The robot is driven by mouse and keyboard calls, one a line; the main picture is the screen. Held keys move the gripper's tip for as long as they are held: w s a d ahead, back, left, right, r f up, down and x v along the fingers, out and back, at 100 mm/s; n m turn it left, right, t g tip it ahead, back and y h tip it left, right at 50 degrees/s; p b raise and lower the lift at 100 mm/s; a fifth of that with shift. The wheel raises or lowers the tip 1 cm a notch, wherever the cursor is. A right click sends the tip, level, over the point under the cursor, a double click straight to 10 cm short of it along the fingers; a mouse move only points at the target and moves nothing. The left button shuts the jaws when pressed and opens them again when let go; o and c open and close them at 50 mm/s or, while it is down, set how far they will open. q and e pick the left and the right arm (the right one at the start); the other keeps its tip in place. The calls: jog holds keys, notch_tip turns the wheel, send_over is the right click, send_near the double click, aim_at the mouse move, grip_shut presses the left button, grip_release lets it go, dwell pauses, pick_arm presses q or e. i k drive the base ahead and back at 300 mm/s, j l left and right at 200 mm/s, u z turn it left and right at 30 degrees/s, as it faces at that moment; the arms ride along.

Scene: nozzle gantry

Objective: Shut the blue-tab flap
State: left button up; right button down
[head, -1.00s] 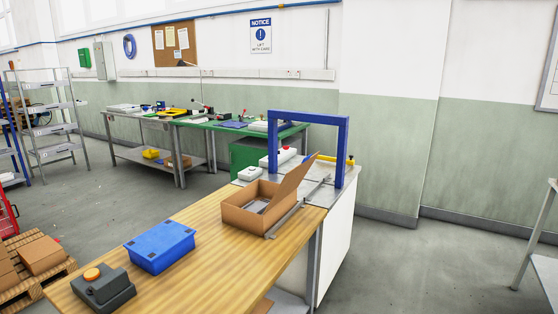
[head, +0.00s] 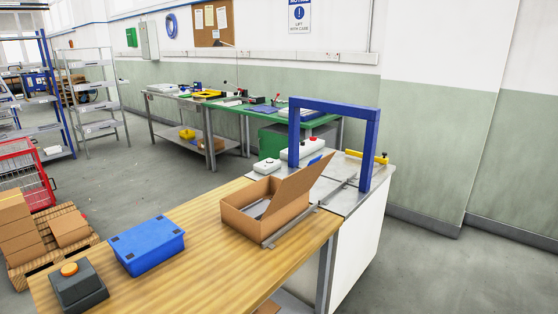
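An open brown carton (head: 247,219) sits at the right end of the wooden table, by the blue gantry frame (head: 371,148). One flap (head: 303,186) stands up and leans outward on the carton's right side, toward the gantry. A small blue patch (head: 316,160) shows at the flap's upper edge; I cannot tell whether it is a tab on the flap or something behind it. Something grey lies inside the carton, mostly hidden by the walls. Neither of my grippers is in view.
A blue box (head: 150,248) and a dark grey box with an orange button (head: 78,286) stand on the wooden table (head: 205,270). Grey rails (head: 290,228) run along the carton's front side. A yellow piece (head: 368,157) lies beyond the gantry. Floor at right is clear.

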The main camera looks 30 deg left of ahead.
aim_at(295, 184)
jog(key=i+u, duration=0.2)
jog(key=u, duration=0.25)
jog(key=i+u, duration=0.2)
jog(key=u, duration=0.2)
jog(key=i+l+u, duration=0.15)
jog(key=u, duration=0.3)
